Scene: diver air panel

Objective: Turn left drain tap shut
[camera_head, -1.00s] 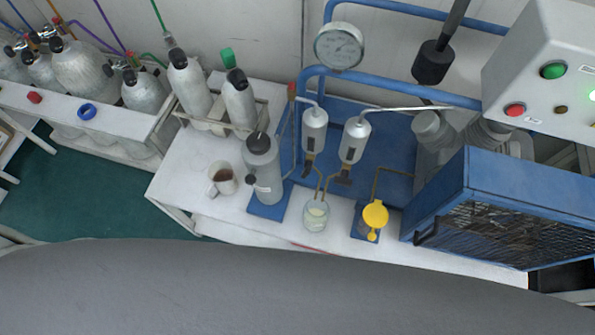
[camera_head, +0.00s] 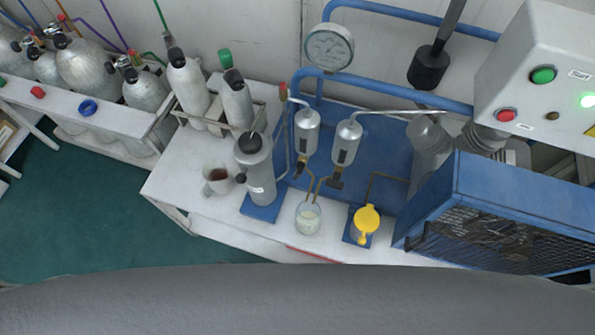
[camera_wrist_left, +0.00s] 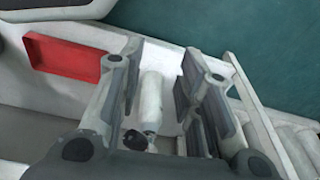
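Two silver separator cylinders hang in front of the blue back panel in the head view. The left drain tap (camera_head: 300,168) is a small dark handle below the left cylinder (camera_head: 306,132). The right drain tap (camera_head: 335,182) is a similar dark handle below the right cylinder (camera_head: 346,143). Thin brass tubes run down from them toward a glass jar (camera_head: 308,218). My left gripper (camera_wrist_left: 167,65) is open in the left wrist view. A white cylinder with a black knob (camera_wrist_left: 150,105) shows between its fingers; contact cannot be told. Neither gripper shows in the head view.
A grey bottle (camera_head: 256,168) and a mug (camera_head: 217,179) stand left of the jar. A yellow-capped container (camera_head: 366,220) and a blue caged compressor (camera_head: 500,210) are to the right. A red tray (camera_wrist_left: 65,57) shows in the left wrist view.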

